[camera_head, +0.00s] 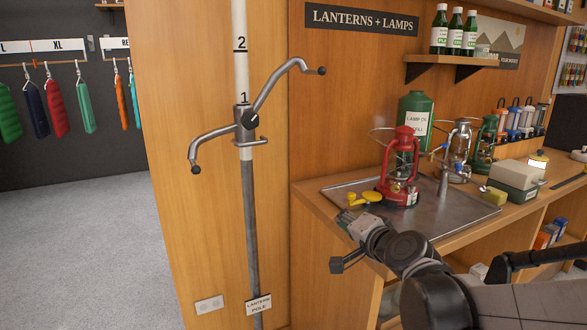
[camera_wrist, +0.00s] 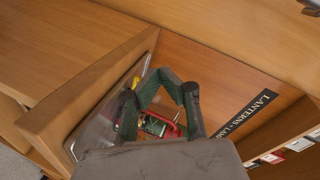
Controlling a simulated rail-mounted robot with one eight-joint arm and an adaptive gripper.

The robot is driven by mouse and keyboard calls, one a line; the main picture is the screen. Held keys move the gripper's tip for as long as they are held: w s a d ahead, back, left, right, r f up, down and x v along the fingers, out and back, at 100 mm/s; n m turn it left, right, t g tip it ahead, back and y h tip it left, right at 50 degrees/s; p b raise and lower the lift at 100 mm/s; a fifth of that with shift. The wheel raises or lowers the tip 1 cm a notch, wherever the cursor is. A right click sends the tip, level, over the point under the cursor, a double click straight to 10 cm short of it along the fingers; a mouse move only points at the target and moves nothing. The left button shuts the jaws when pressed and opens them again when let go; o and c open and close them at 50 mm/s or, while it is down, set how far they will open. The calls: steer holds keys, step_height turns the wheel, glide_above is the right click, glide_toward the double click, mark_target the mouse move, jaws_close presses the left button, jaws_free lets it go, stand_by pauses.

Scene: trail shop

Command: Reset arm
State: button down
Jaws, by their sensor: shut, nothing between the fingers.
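My gripper (camera_head: 345,240) is at the front left edge of the counter, in front of the metal tray (camera_head: 465,213). My arm reaches in from the lower right. In the wrist view the dark green fingers of my gripper (camera_wrist: 165,76) angle in toward each other, shut and empty. A red lantern (camera_head: 402,172) stands upright on the tray, beyond my gripper and apart from it. In the wrist view the red lantern (camera_wrist: 158,125) shows partly, behind the fingers.
A yellow item (camera_head: 366,198) lies on the tray. A silver lantern (camera_head: 458,150), a green lantern (camera_head: 485,142) and a green lamp oil jug (camera_head: 414,112) stand behind. A lantern pole (camera_head: 249,205) with two hooked arms stands left. Floor at far left is clear.

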steer(key=s+d+f+n+g+h+p, duration=0.1)
steer(key=s+d+n+g+h+p, duration=0.1)
steer(key=s, duration=1.1)
steer(key=s+d+f+n+g+h+p, duration=0.1)
steer(key=s+d+n+g, duration=0.4)
steer(key=s, duration=0.7)
steer(key=shift+s+d+n+h+p, duration=0.45)
steer(key=shift+n+h, duration=0.35)
steer(key=shift+n, duration=0.1)
